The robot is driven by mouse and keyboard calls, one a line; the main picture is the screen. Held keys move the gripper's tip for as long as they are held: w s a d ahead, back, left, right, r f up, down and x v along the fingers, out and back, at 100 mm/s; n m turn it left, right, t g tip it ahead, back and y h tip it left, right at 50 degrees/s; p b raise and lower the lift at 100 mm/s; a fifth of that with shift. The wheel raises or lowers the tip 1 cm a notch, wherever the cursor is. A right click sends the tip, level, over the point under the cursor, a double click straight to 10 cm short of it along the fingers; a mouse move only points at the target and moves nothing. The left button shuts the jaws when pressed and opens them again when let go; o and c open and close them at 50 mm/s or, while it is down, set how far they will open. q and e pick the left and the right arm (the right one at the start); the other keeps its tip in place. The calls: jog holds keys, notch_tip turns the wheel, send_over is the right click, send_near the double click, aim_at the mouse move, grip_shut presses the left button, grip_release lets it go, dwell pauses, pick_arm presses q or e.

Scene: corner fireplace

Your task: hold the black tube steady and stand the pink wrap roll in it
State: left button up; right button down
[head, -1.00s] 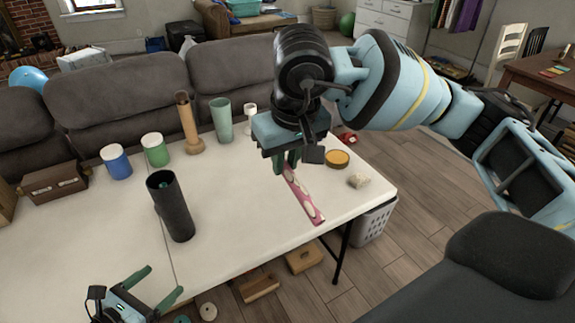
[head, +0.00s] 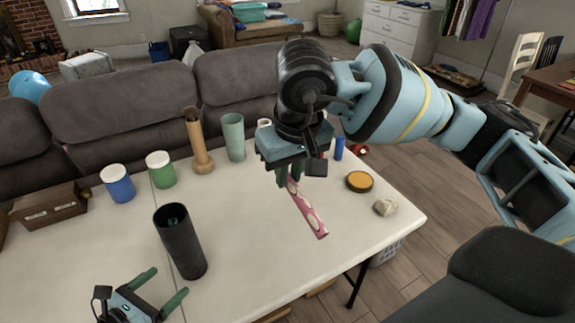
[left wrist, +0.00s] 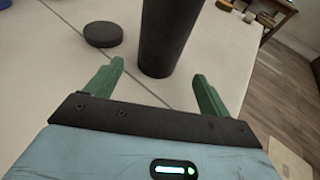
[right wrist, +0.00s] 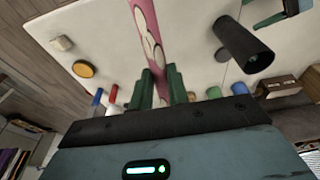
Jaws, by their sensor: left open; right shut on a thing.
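The black tube (head: 180,243) stands upright on the white table, with something greenish inside its mouth. It also shows in the left wrist view (left wrist: 168,38) and the right wrist view (right wrist: 243,45). My left gripper (head: 160,290) is open and empty, low over the table on the near side of the tube. The tube stands just beyond its fingertips, not between them. My right gripper (head: 289,180) is shut on one end of the pink wrap roll (head: 308,211), right of the tube. The roll slants down to the right; I cannot tell whether its lower end touches the table.
A blue cup (head: 118,184), green cup (head: 160,169), wooden piece (head: 198,145) and pale green cup (head: 233,138) stand along the back. A brown box (head: 48,207) is left; a yellow-topped disc (head: 359,181) and stone (head: 385,207) are right. A dark disc (left wrist: 103,35) lies near the tube.

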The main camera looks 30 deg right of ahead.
aim_at(181, 271)
pick_arm(q)
jog(key=b+x, duration=0.2)
jog(key=x, duration=0.4)
jog(key=shift+w+d+f, duration=0.1)
jog(key=shift+f, duration=0.05)
jog(key=shift+x, duration=1)
pick_arm(e)
jog(key=s+x, duration=0.1)
jog(key=x, duration=0.5)
jog(key=shift+f+g, duration=0.2)
jog(key=shift+g, duration=0.2)
pick_arm(q)
jog(key=shift+c, duration=0.4)
jog(key=c, duration=0.6)
jog(key=o, duration=0.9)
jog(key=c, duration=0.9)
pick_arm(e)
jog(key=shift+w, duration=0.1)
